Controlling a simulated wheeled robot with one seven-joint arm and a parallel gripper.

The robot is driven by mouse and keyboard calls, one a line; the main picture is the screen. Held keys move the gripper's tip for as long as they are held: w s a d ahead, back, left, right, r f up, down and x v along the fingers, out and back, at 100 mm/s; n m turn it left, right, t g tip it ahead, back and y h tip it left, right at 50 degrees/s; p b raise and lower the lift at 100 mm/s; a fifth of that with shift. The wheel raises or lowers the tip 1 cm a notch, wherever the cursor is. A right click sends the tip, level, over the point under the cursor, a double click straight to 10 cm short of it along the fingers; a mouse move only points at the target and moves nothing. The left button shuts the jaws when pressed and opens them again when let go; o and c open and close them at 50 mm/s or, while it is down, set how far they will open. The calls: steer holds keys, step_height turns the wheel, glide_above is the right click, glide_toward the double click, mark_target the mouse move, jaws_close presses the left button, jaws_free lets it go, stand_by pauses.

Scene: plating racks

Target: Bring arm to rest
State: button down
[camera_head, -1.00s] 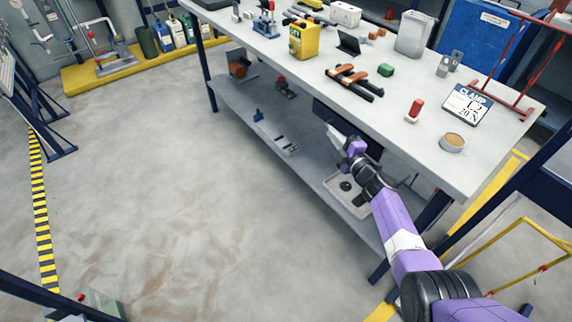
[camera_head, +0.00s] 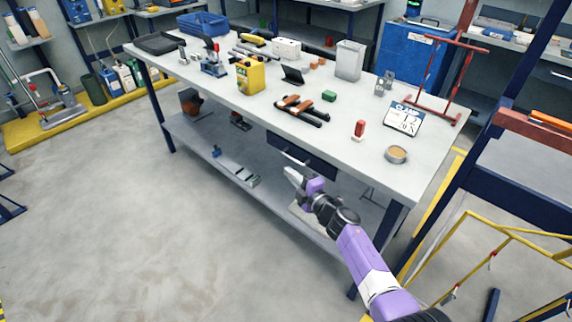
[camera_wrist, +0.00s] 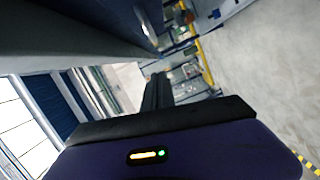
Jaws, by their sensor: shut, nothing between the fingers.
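My arm (camera_head: 362,258) is purple with white and black bands and reaches up from the lower right of the head view. My gripper (camera_head: 292,176) is shut and empty, in front of the near edge of the workbench (camera_head: 345,148), at about the height between its top and lower shelf. In the wrist view the dark gripper fingers (camera_wrist: 158,92) stick out beyond the purple wrist housing. The wrist view is tilted on its side.
The bench top holds a yellow canister (camera_head: 250,77), an orange-handled tool (camera_head: 302,109), a red item (camera_head: 359,129), a round tin (camera_head: 396,154) and a CLAMP sign (camera_head: 405,117). A yellow frame (camera_head: 500,245) stands at right. The floor (camera_head: 130,225) at left is clear.

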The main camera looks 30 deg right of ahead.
steer(key=s+r+m+t+h+p, duration=0.1)
steer(key=s+r+m+t+h, duration=0.15)
steer(key=s+r+m, duration=0.5)
steer(key=s+a+r+m+g, duration=0.1)
steer(key=s+a+r+m, duration=0.2)
steer(key=s, duration=1.2)
steer(key=s+a+r+m+g+y, duration=0.1)
steer(key=s+a, duration=0.6)
steer(key=s, duration=0.8)
steer(key=s+a+r+m+g, duration=0.3)
steer(key=s+a+r+m, duration=0.1)
steer(key=s, duration=1.1)
steer(key=shift+s+a+r+m, duration=0.2)
steer(key=shift+a+r+m, duration=0.25)
steer(key=shift+a, duration=0.35)
